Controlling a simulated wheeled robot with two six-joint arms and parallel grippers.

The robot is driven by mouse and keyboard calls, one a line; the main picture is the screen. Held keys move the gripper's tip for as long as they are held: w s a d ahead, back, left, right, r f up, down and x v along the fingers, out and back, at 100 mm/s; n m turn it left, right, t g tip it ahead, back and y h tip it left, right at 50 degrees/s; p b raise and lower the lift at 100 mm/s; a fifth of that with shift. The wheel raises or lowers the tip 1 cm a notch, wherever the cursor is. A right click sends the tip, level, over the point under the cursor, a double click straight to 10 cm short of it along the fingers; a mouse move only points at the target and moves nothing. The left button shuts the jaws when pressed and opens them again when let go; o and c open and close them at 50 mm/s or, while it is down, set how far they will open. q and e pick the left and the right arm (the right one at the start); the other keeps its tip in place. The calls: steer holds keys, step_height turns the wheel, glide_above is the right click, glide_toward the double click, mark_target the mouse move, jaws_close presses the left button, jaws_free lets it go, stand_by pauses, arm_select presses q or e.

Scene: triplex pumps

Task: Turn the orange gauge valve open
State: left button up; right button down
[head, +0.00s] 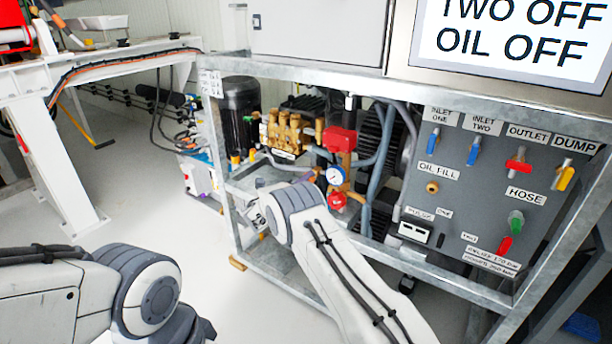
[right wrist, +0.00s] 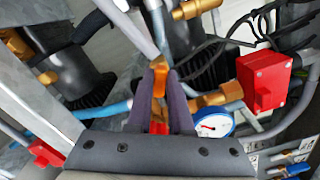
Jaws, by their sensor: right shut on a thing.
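The orange gauge valve handle (right wrist: 159,80) shows in the right wrist view between the two purple-grey fingers of my right gripper (right wrist: 161,76). The gripper is shut on it, with a finger on each side. A bit of red shows lower down between the fingers. The round white gauge (right wrist: 214,125) is just right of the fingers; it also shows in the head view (head: 335,176). In the head view my right wrist hides the handle and most of the gripper. My left arm is at the lower left, and its gripper is out of the picture.
A red box (head: 340,140) and brass pump (head: 287,132) are close by inside the metal frame (head: 330,75). A red knob (head: 337,200) is below the gauge. Hoses run behind. The grey panel (head: 470,190) with coloured valves is right.

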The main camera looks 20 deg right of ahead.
steer(key=n+p, duration=0.1)
steer(key=n, duration=0.4)
steer(key=shift+f, duration=0.2)
steer(key=shift+n, duration=0.4)
steer(key=c, duration=0.8)
jaws_free()
steer(key=shift+s+a, duration=0.1)
steer(key=shift+a, duration=0.05)
steer(key=p+v, duration=0.1)
steer(key=v, duration=0.9)
steer(key=shift+s+p, duration=0.1)
steer(key=shift+p, duration=0.3)
